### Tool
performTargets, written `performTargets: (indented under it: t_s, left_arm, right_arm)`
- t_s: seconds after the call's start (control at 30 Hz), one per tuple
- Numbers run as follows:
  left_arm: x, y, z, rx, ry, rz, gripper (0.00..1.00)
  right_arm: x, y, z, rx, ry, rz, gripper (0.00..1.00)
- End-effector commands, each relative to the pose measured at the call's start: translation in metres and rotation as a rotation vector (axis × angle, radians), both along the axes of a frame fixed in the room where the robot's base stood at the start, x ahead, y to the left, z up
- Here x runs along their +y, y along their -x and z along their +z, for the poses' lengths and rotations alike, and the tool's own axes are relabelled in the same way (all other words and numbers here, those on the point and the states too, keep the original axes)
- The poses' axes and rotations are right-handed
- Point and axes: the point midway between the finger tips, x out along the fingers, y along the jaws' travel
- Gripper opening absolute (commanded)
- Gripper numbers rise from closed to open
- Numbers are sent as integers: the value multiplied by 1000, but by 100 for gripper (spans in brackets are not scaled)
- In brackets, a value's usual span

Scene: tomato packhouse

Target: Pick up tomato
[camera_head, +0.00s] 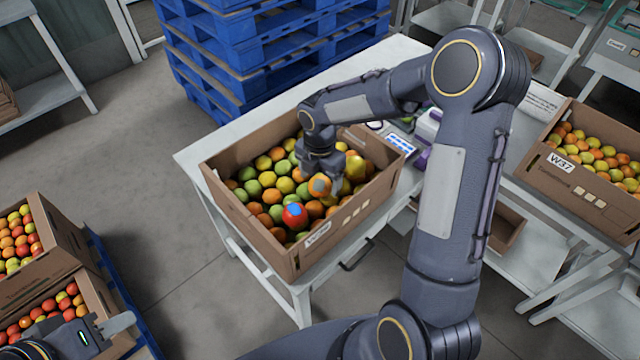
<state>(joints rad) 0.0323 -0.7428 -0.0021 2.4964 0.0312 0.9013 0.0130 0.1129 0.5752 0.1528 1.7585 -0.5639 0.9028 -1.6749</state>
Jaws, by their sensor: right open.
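Green, yellow, orange and red tomatoes fill a cardboard crate (238,209) on the white table. A red tomato (285,217) with a blue patch lies near the crate's front wall. An orange tomato (314,190) with a greyish patch sits just below my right gripper (325,175). The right gripper points down into the crate and is open; whether its fingers touch the orange tomato I cannot tell. My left gripper (110,328) is at the bottom left, far from this crate, partly cut off by the frame edge. Its jaw opening is not clear.
More tomato crates stand at the left (62,237) and on a table at the right (572,177). Blue pallets (235,60) are stacked behind. A small device (399,143) lies behind the crate. My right arm covers the table's right part. The floor left of the table is clear.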

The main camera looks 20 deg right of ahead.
Motion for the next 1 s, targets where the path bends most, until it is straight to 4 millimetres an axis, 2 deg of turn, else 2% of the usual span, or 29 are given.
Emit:
performTargets:
  t_s: [0.13, 0.4, 0.7, 1.0]
  left_arm:
    - [0, 0, 2, 0, 0, 0, 36]
    - [0, 0, 1, 0, 0, 0, 36]
    - [0, 0, 1, 0, 0, 0, 36]
    - [0, 0, 1, 0, 0, 0, 36]
  right_arm:
    - [0, 0, -17, 2, 0, -2, 78]
    - [0, 0, -20, -1, 0, -3, 78]
    - [0, 0, -20, -1, 0, -2, 42]
    - [0, 0, -19, -2, -1, -3, 42]
